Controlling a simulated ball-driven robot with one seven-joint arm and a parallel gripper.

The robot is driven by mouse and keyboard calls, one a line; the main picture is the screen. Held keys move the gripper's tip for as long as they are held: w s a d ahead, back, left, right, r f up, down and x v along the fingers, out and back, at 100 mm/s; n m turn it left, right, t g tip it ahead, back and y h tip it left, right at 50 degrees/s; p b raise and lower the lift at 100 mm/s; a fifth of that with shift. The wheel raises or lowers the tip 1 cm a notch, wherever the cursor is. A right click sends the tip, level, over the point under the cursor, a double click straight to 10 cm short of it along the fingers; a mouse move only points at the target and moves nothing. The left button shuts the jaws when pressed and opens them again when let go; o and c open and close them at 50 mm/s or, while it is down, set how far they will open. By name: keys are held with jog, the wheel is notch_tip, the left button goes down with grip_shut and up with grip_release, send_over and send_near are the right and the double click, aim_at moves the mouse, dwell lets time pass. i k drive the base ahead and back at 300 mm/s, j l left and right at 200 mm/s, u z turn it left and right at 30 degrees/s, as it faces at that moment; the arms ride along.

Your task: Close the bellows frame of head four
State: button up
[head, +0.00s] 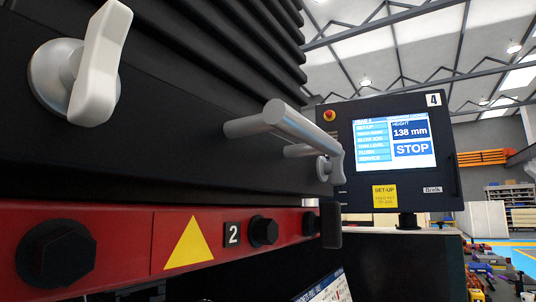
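Black ribbed bellows (215,40) fill the upper left of the head view, close to the camera. Below them is a wide black frame (170,145) with a grey tubular handle (290,122) sticking out toward the right. A pale turn latch (100,62) on a round base sits at the frame's left, its lever roughly upright. A second latch (325,168) shows at the right end, partly behind the handle. I cannot tell from this angle whether the frame is fully closed. A screen panel (395,148) marked 4 stands behind. My gripper is not in view.
A red bar (120,248) with black bolts, a yellow triangle and a "2" plate runs under the frame. The screen shows 138 mm and STOP; a red button (329,115) is beside it. Shelves (510,200) and cluttered floor lie far right.

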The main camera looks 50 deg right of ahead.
aim_at(156, 132)
jog(key=k, duration=1)
